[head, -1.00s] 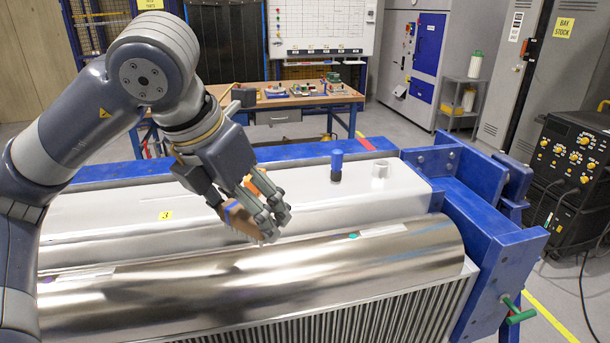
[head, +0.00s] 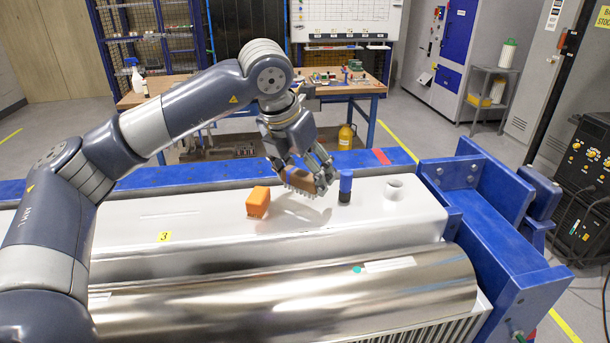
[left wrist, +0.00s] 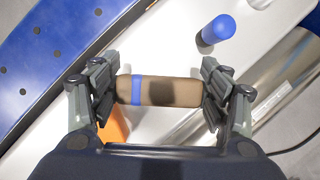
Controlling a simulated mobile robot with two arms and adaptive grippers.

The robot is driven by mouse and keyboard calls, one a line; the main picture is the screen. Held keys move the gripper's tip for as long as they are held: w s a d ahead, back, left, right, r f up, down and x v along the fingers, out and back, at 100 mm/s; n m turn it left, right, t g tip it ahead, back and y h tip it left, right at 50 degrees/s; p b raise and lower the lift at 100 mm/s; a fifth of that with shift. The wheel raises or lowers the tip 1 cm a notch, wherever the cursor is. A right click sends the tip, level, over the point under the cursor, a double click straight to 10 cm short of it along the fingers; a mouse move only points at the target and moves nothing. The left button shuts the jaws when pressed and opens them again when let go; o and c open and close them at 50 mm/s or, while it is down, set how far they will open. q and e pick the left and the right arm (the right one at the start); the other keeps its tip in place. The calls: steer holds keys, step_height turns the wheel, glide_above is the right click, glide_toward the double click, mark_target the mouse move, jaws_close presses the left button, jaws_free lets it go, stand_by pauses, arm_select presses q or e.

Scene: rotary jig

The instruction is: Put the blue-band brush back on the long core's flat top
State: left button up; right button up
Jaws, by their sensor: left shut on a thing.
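The blue-band brush (left wrist: 155,91) has a brown body with a blue stripe near one end in the left wrist view. My left gripper (left wrist: 160,92) is shut across it, one finger at each end. In the head view, my left gripper (head: 314,177) holds the brush (head: 298,180) low over the back part of the long core's flat, pale top (head: 200,232). A shadow lies below it; a small gap seems to remain, but contact is hard to judge. The fingers partly hide the brush and its blue band there. My right gripper is not in view.
A blue cylinder with a dark base (head: 345,186) stands just right of the brush. An orange block (head: 258,202) sits to its left and a white ring (head: 394,189) farther right. A shiny metal roll (head: 280,290) lies in front. A blue frame (head: 500,220) bounds the right end.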

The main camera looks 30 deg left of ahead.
mark_target(304, 186)
arm_select(q)
steer(key=shift+w+a, duration=0.1)
steer(key=shift+w, duration=0.15)
steer(key=shift+f, duration=0.25)
step_height(304, 186, down, 2)
steer(key=shift+f+p, duration=0.15)
steer(key=shift+p, duration=0.7)
steer(key=shift+f, duration=0.55)
steer(key=o, duration=1.1)
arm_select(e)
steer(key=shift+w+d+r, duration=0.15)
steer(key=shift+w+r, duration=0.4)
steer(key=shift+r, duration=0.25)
